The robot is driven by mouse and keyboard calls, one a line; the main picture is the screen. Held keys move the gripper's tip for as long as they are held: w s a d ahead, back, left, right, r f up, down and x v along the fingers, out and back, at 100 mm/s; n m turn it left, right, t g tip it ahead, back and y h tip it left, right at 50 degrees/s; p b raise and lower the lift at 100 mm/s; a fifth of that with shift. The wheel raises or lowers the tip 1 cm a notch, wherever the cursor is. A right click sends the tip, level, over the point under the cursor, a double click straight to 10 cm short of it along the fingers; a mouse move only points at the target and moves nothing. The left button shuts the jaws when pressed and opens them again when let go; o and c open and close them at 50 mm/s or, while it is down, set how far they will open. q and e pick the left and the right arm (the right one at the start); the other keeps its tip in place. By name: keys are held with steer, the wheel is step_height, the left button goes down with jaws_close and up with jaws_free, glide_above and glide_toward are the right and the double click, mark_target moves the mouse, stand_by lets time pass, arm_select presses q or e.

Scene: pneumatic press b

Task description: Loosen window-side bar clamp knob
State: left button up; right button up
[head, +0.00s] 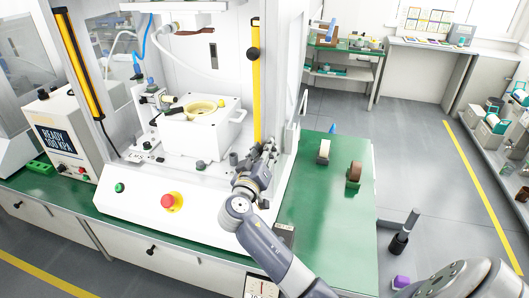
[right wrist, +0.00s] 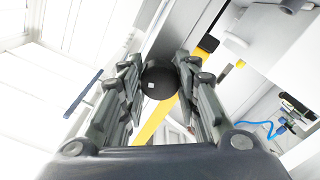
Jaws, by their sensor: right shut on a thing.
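A black round knob (right wrist: 158,83) with a small white mark sits between the fingers of my right gripper (right wrist: 160,95) in the right wrist view. The fingers are shut on it from both sides. In the head view my right gripper (head: 266,152) is at the lower end of the right yellow bar (head: 256,95), at the press's front right corner; the held knob is hidden there. A dark round knob (head: 253,53) shows higher on this bar. Another yellow bar (head: 78,60) stands at the left of the press. My left gripper is not in view.
The press base carries a red button (head: 171,202) and a green button (head: 119,187). A white fixture (head: 205,125) with a yellow ring stands inside the press.

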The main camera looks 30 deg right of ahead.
steer(key=n, duration=0.2)
steer(key=shift+n, duration=0.4)
steer(key=n+p, duration=0.1)
steer(key=n, duration=0.2)
steer(key=shift+n, duration=0.3)
steer(key=n+p, duration=0.2)
steer(key=n, duration=0.2)
steer(key=shift+r+n, duration=0.1)
steer(key=shift+n, duration=0.2)
steer(key=shift+n+p, duration=0.9)
steer(key=shift+n, duration=0.9)
steer(key=o, duration=1.1)
steer(key=shift+w, duration=0.1)
